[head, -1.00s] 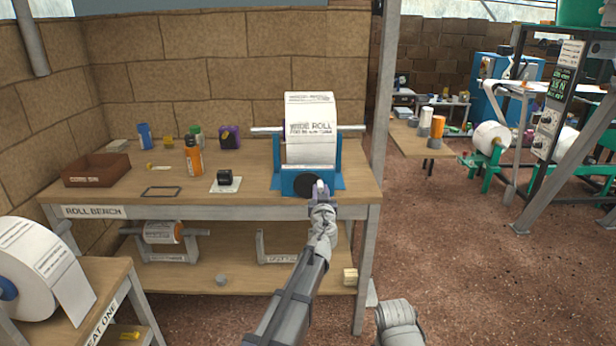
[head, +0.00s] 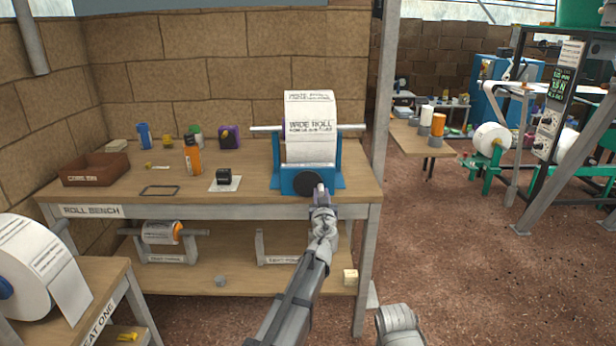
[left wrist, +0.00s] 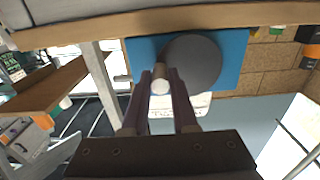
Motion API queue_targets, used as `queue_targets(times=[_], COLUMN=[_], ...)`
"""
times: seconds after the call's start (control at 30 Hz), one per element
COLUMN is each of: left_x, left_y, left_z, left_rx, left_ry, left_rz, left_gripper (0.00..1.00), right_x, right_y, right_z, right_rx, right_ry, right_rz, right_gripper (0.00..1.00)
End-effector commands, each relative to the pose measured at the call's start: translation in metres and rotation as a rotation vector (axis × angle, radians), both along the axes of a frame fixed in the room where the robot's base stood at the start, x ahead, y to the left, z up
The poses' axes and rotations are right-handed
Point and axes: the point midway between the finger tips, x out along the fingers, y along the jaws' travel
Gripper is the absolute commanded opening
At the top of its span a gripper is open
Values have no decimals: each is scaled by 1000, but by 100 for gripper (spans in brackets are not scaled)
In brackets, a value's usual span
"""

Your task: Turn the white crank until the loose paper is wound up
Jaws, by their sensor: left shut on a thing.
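The white paper roll (head: 311,125), printed WIDE ROLL, sits on a bar in a blue stand (head: 280,182) on the bench. Paper covers its front down towards the stand; I cannot tell where the loose end stops. A dark disc (head: 307,183) is at the stand's front, also seen in the left wrist view (left wrist: 193,62). My left gripper (head: 321,190) is at the disc's right side.
The roll bench (head: 190,209) carries a brown tray (head: 95,169), an orange bottle (head: 193,160) and a black block (head: 224,176) left of the stand. A grey post (head: 384,90) rises at the bench's right. Another large roll (head: 35,255) stands at lower left.

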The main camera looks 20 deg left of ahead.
Motion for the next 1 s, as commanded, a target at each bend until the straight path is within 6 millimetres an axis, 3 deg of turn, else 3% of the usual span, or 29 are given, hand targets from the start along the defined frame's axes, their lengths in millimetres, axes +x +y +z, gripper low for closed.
queue_targets(times=[0.27, 0.3, 0.4, 0.97, 1.0], left_x=[-1, -1, -1, -3, -3], left_y=[1, 1, 1, 8, 8], left_z=[-4, -4, -4, -15, -15], left_rx=[-2, -2, -2, -2, -2], left_ry=[-1, -1, -1, -1, -1], left_rz=[0, 0, 0, 5, 5], left_gripper=[12, 23, 12, 12, 26], right_x=[0, 0, 0, 0, 0], right_y=[0, 0, 0, 0, 0], right_z=[-4, -4, -4, -14, -14], right_rx=[0, 0, 0, 0, 0], right_ry=[0, 0, 0, 0, 0], right_rz=[0, 0, 0, 0, 0], right_gripper=[85, 85, 85, 85, 85])
